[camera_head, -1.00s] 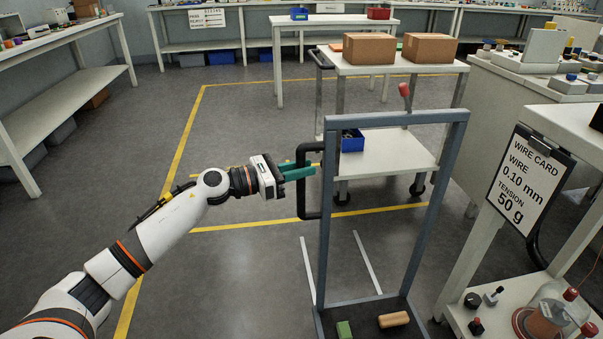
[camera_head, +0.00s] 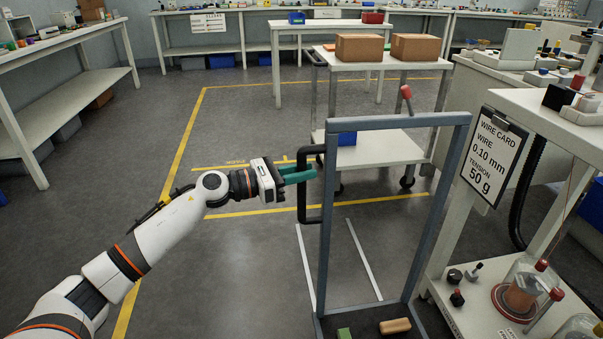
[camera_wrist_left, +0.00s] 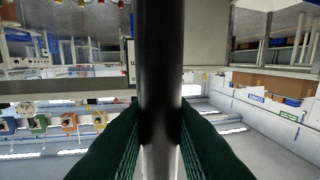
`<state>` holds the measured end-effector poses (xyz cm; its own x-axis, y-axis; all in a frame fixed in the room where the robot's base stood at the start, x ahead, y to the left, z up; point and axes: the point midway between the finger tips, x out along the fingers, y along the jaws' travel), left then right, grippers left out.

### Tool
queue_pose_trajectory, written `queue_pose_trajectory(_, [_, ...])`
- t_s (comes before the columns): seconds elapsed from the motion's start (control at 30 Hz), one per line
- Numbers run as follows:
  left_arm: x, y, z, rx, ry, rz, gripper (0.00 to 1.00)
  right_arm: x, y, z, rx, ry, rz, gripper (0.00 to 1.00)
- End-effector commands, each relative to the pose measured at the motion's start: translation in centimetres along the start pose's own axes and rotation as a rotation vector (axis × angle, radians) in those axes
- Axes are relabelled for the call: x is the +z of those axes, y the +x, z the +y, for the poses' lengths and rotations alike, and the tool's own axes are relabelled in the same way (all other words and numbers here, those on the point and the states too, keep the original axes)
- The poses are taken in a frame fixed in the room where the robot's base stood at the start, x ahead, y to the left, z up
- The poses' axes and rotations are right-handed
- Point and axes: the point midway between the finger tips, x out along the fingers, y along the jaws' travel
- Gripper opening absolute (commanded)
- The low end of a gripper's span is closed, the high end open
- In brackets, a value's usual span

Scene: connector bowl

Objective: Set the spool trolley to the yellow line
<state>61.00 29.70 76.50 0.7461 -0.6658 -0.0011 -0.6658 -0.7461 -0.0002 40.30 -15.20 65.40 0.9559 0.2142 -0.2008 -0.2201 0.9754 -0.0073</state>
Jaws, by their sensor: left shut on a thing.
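The trolley with a blue-grey upright frame (camera_head: 325,245) stands in front of me and appears to be the spool trolley. Its black side handle (camera_head: 301,210) faces left. My left gripper (camera_head: 300,174) has green fingers and is shut on this handle; in the left wrist view the black bar (camera_wrist_left: 160,60) runs between the fingers (camera_wrist_left: 160,120). The dark deck (camera_head: 368,322) carries a green block (camera_head: 344,333) and a wooden block (camera_head: 395,326); its front is cut off. A yellow line (camera_head: 250,212) crosses the floor beyond the trolley. My right gripper is out of view.
A white cart (camera_head: 380,147) with two cardboard boxes (camera_head: 359,47) stands behind the frame. A white bench (camera_head: 455,285) with a wire card (camera_head: 493,155) stands close on the right. White floor strips (camera_head: 364,260) lie behind the frame. The floor at left is clear.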

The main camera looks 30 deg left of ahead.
Motion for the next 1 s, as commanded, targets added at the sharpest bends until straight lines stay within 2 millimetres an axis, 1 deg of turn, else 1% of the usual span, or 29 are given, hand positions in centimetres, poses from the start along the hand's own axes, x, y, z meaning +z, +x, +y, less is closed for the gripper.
queue_pose_trajectory(0.17, [0.0,0.0,0.0,0.001,0.000,0.001,0.00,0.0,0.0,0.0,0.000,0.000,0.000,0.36])
queue_pose_trajectory(0.2, [0.0,0.0,0.0,0.000,0.000,0.001,0.25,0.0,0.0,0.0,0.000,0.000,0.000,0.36])
queue_pose_trajectory(0.3, [0.0,0.0,0.0,0.000,0.000,0.001,0.40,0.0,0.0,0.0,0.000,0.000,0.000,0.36])
queue_pose_trajectory(0.57, [0.0,0.0,0.0,0.000,0.000,0.001,0.40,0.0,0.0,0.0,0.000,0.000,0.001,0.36])
queue_pose_trajectory(0.67, [0.1,-0.5,0.0,-0.001,-0.002,0.000,0.40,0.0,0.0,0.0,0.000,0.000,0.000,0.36])
queue_pose_trajectory(0.77, [0.2,-1.7,-0.1,-0.003,-0.004,-0.002,0.40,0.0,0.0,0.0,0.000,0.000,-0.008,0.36])
queue_pose_trajectory(1.0, [0.3,-6.4,0.0,-0.001,-0.002,-0.004,0.40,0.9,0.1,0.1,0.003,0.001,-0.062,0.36])
